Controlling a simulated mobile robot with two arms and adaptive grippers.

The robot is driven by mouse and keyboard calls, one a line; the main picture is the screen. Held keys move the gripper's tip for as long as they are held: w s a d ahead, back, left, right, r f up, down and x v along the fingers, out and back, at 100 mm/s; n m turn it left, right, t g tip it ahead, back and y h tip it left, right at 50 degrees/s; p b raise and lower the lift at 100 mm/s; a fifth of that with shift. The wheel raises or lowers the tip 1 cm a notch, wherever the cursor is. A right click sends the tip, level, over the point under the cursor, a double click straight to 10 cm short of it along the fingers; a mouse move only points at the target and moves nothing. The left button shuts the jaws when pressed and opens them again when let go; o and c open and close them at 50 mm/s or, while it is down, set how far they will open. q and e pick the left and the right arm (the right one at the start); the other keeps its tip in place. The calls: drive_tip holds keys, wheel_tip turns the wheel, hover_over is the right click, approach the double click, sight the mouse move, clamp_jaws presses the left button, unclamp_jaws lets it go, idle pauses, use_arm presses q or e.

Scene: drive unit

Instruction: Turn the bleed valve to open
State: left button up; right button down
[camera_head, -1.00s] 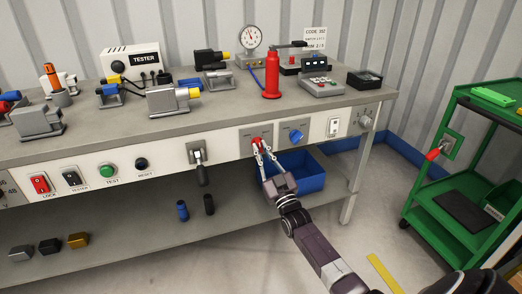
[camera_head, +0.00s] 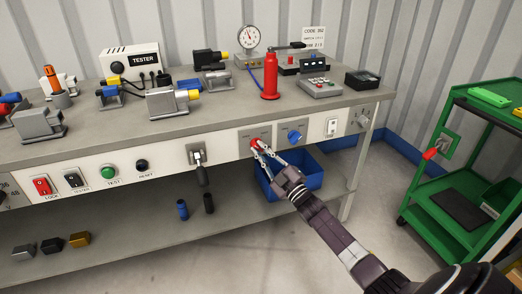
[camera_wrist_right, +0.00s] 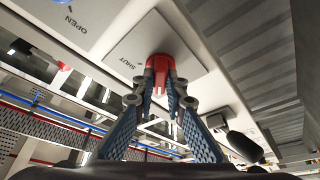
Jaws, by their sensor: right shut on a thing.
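A red valve handle (camera_head: 254,143) sticks out of a grey plate (camera_head: 262,133) on the workbench front panel. My right gripper (camera_head: 261,147) reaches it from below right. In the right wrist view, the gripper (camera_wrist_right: 161,90) has its two fingers shut on the red handle (camera_wrist_right: 160,68), one on each side. The word SHUT is legible on the plate beside the handle, and OPEN is on the panel farther up left. The fingers partly hide the handle. My left gripper is not in view.
A blue knob (camera_head: 294,137) is close to the right of the handle, and a black-handled lever (camera_head: 201,170) is to the left. A blue bin (camera_head: 309,178) stands below. A green cart (camera_head: 448,194) is at the right, with clear floor between.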

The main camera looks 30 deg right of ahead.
drive_tip(key=shift+f, duration=0.1)
idle(0.3)
drive_tip(key=c, duration=2)
unclamp_jaws()
drive_tip(key=shift+o, duration=0.2)
drive_tip(key=shift+s, duration=0.1)
drive_tip(key=v, duration=1.1)
drive_tip(key=shift+s, duration=0.45)
